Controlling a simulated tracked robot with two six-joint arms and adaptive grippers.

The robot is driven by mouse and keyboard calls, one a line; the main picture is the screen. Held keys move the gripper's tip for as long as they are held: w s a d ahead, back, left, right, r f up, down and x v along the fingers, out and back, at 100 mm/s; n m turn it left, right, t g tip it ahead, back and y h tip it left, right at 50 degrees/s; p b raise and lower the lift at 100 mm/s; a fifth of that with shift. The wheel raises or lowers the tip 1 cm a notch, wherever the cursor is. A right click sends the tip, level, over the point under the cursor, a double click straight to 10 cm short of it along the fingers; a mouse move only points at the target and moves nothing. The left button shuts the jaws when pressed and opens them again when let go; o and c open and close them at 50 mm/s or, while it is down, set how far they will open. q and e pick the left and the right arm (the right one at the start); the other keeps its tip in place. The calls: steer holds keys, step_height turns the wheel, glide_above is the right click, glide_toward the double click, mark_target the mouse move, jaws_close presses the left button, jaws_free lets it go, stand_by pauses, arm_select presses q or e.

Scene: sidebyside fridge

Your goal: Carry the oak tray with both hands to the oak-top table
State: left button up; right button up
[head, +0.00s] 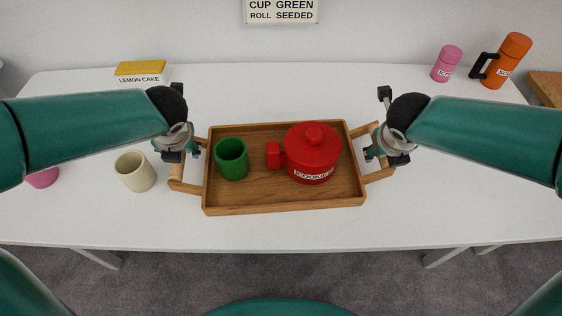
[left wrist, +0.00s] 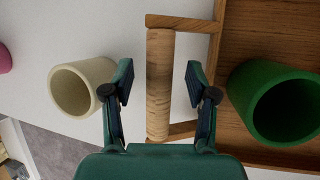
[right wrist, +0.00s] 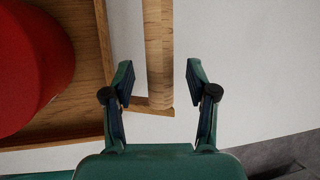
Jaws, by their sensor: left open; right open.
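The oak tray (head: 262,205) lies on a white table, with a green cup (head: 231,160) and a red lidded pot (head: 312,155) on it. My left gripper (head: 183,155) is open above the tray's left handle (head: 187,186). In the left wrist view that handle (left wrist: 159,85) runs between the open fingers (left wrist: 160,85). My right gripper (head: 379,153) is open at the tray's right handle (head: 381,174). In the right wrist view that handle (right wrist: 159,60) lies between the open fingers (right wrist: 160,85), its near corner close to them. Contact cannot be told.
A cream cup (head: 135,171) stands left of the tray, close to my left gripper. A pink cup (head: 42,178) is farther left. A lemon cake box (head: 141,72), a pink container (head: 447,63) and an orange jug (head: 507,60) stand at the back. The white table (head: 290,230) is bare in front.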

arm_select(q)
steer(key=shift+x, duration=0.85)
arm_select(e)
steer(key=shift+x, duration=0.9)
arm_select(q)
jaws_close()
arm_select(e)
jaws_close()
steer(key=shift+r, duration=0.1)
